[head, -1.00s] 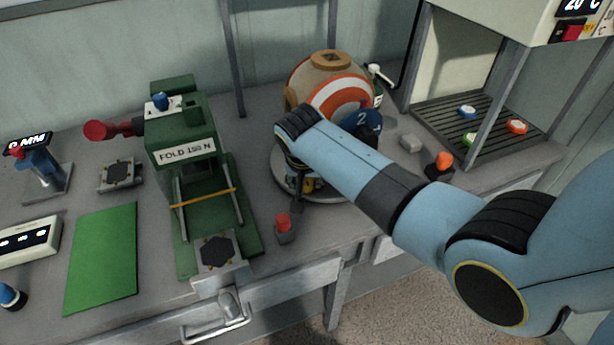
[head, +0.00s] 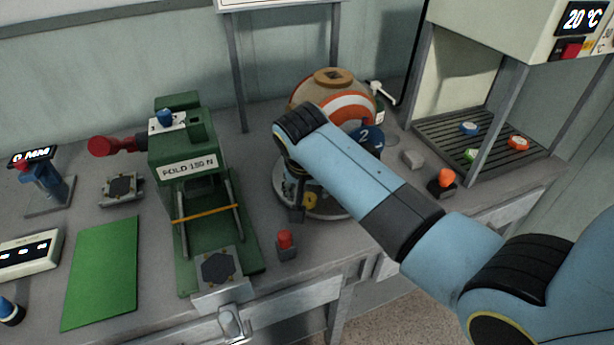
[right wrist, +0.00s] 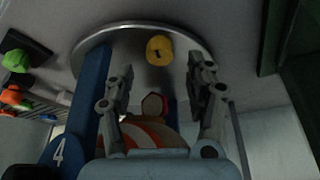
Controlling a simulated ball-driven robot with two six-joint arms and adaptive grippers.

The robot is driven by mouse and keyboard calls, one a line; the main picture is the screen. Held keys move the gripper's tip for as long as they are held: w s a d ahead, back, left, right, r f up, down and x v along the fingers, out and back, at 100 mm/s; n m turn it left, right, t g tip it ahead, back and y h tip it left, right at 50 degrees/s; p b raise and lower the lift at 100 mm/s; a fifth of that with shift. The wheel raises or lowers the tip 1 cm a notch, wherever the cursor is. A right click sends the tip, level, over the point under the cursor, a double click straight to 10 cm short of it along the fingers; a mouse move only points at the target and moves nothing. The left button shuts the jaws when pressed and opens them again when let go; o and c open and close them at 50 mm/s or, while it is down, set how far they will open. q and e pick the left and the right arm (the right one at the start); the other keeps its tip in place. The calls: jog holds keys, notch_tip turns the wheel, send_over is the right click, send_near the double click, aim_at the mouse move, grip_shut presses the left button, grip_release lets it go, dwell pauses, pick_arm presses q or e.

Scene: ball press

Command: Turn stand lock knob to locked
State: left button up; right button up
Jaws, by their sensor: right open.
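The yellow knob (right wrist: 158,50) sits on the round metal base (right wrist: 205,42) of the ball stand and has a dark mark on its face. It also shows small in the head view (head: 309,201), partly behind my right arm. The orange and white ball (head: 345,106) rests in the stand, whose blue side part carries a 2. My right gripper (right wrist: 161,75) is open, its two fingers apart with the knob between and just beyond their tips. I cannot tell whether either finger touches it. My left gripper is not in view.
A green press (head: 185,165) stands left of the stand. A red-topped button (head: 285,243) is in front, and an orange-topped one (head: 443,180) is to the right. A chamber with a slatted floor (head: 480,135) is at the right. A green mat (head: 100,272) lies at the left.

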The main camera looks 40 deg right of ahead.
aim_at(309, 198)
jog(key=v, duration=0.7)
jog(key=shift+r, duration=0.15)
jog(key=shift+s+a, duration=0.1)
jog(key=p+x, duration=0.1)
jog(key=x, duration=1)
jog(key=shift+f, duration=0.35)
